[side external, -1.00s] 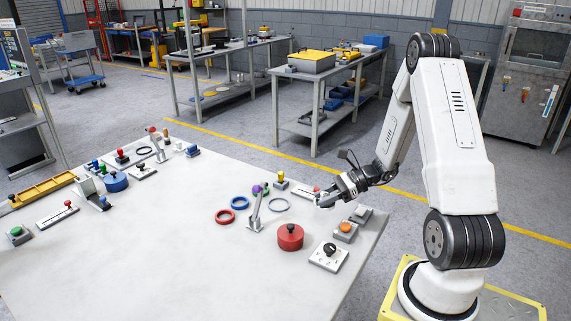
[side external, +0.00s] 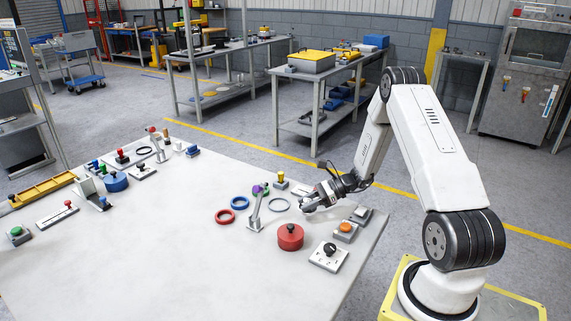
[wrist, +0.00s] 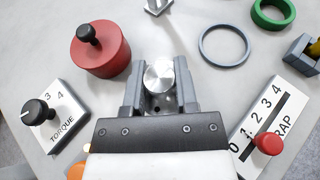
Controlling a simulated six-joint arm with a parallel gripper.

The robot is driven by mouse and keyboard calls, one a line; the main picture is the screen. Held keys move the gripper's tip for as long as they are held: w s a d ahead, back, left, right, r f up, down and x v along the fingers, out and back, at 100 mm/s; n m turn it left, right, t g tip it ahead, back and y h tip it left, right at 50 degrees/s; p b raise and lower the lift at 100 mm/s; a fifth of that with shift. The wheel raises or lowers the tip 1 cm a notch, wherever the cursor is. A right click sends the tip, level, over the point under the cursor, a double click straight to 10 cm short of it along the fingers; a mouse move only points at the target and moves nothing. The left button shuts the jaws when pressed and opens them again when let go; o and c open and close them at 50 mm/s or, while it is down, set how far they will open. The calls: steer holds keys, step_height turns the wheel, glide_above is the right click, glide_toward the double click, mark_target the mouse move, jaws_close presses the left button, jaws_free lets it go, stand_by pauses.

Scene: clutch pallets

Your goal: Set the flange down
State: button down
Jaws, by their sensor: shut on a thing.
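The flange (wrist: 159,75) is a small shiny silver piece with a round top, seen in the wrist view between my two grey fingers. My gripper (wrist: 160,86) is shut on it. In the side view my gripper (side external: 308,205) is low over the right part of the white table (side external: 180,255), its fingers tilted down and left. The flange's underside is hidden, and I cannot tell whether it touches the table.
A red cylinder with a black knob (wrist: 101,48) and the torque dial box (wrist: 55,115) stand left of my gripper in the wrist view. A grey ring (wrist: 224,45) lies ahead right, near a numbered slider panel (wrist: 272,122). The table's front middle is clear.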

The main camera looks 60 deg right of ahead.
mark_target(305, 219)
steer(key=shift+w, duration=0.1)
steer(key=shift+w+d+f, duration=0.1)
steer(key=shift+w+f, duration=0.05)
steer(key=shift+f, duration=1.65)
steer(key=shift+c, duration=1.9)
jaws_free()
steer(key=shift+f, duration=0.15)
steer(key=shift+r, duration=0.2)
steer(key=shift+v, duration=3.8)
